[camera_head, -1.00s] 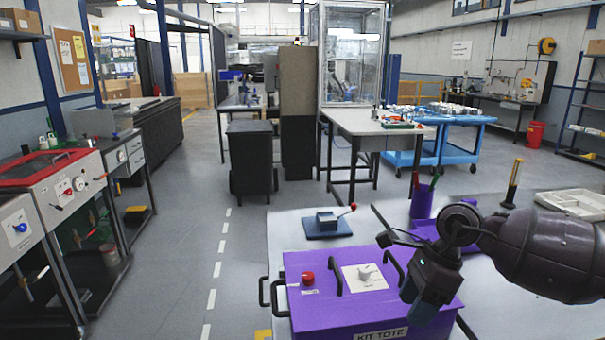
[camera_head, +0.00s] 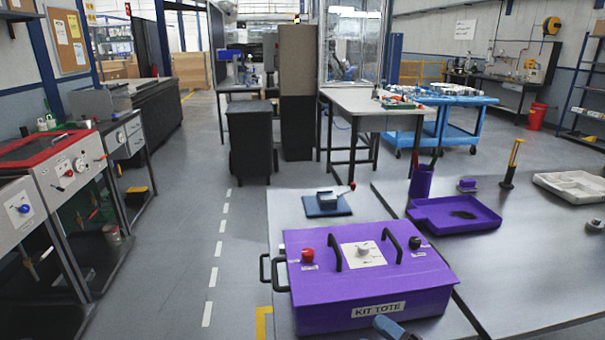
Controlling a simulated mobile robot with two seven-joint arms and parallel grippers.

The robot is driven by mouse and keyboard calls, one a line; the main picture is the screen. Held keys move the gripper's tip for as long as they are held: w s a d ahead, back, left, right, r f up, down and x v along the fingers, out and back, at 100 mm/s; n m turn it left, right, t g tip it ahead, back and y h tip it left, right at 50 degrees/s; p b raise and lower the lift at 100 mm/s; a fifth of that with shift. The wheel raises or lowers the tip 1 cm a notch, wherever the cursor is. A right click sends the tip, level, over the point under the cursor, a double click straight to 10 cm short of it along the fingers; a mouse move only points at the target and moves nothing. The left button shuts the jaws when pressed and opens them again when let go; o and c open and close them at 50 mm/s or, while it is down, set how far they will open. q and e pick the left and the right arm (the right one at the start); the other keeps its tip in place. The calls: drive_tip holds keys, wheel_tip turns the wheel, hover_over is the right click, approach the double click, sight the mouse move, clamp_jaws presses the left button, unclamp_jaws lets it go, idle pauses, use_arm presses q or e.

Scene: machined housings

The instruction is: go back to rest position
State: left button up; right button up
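My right gripper (camera_head: 393,328) shows only as a small blue-grey tip at the bottom edge, in front of the purple kit tote; the rest of it is out of frame, so I cannot see whether it is open or shut. My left gripper is not in view. The purple kit tote (camera_head: 420,292) stands on the near table, with its label facing me. Its lid carries a red knob, a black knob, a white dial plate and black handles.
A blue plate with a red-tipped lever (camera_head: 327,203) lies behind the tote. A purple tray (camera_head: 455,222), a purple cup (camera_head: 421,181), a yellow-handled tool (camera_head: 511,163) and a pale divided tray (camera_head: 575,190) are on the right-hand table. The floor aisle on the left is clear.

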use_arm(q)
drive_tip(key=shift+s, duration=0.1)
use_arm(e)
drive_tip(key=s+d+f+m+g+h, duration=0.1)
drive_tip(key=s+d+f+m+h, duration=0.6)
drive_tip(key=f+m, duration=0.3)
drive_tip(key=s+d+f+m+g+h, duration=0.2)
drive_tip(key=s+d+f+m+h, duration=0.5)
drive_tip(key=s+f+m, duration=0.3)
drive_tip(key=shift+s+d+f+m+h, duration=0.2)
drive_tip(key=shift+d+f+m+h, duration=0.3)
drive_tip(key=shift+m, duration=0.6)
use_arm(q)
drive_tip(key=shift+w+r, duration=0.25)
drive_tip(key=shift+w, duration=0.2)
use_arm(e)
drive_tip(key=shift+a+r, duration=0.1)
drive_tip(key=shift+a, duration=0.1)
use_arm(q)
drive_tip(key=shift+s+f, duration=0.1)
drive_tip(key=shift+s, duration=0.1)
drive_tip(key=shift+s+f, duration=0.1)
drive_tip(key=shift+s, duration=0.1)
